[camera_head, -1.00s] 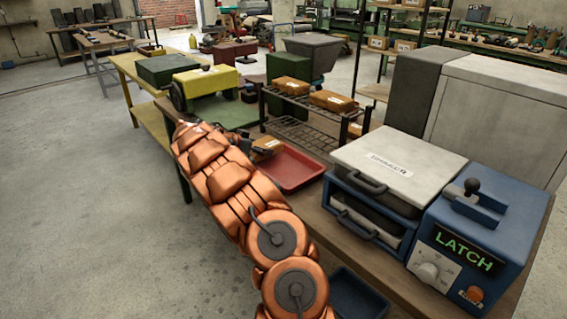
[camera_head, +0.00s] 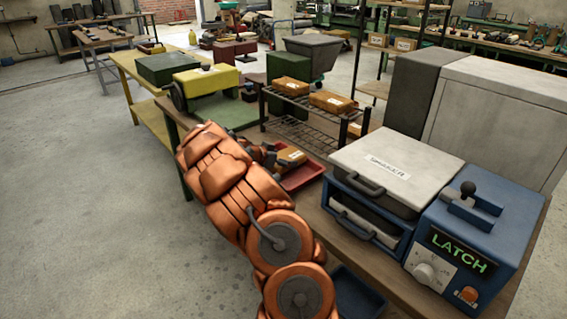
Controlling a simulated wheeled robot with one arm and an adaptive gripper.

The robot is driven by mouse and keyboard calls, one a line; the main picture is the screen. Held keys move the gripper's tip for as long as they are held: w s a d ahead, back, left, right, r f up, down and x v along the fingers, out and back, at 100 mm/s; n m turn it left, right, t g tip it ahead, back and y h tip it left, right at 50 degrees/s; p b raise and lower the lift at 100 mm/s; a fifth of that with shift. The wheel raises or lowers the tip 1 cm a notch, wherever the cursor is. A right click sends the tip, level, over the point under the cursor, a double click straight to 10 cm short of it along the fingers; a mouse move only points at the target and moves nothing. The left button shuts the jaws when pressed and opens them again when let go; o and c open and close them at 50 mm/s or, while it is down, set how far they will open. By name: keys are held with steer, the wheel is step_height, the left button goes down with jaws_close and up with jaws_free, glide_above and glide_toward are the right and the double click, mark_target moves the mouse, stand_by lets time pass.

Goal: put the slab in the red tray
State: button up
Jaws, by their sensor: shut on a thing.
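The red tray (camera_head: 303,178) lies on the wooden workbench, left of the white-lidded box, and my arm and gripper hide part of it. The slab (camera_head: 291,156) is a small orange-brown block with a white label. My gripper (camera_head: 272,156) is shut on the slab and holds it over the tray's far-left part. My own copper-coloured arm covers the gripper's near side, so the fingertips are only partly visible. The gap between slab and tray floor cannot be judged.
A black wire rack (camera_head: 308,120) with similar labelled slabs stands just behind the tray. The white-lidded box (camera_head: 398,165) and the blue LATCH machine (camera_head: 470,240) stand to the right. A dark blue tray (camera_head: 355,295) lies at the front.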

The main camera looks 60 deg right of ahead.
step_height(320, 180, down, 2)
steer(key=shift+f, duration=0.1)
steer(key=shift+f, duration=0.1)
stand_by(0.4)
steer(key=o, duration=1.3)
steer(key=shift+c, duration=0.2)
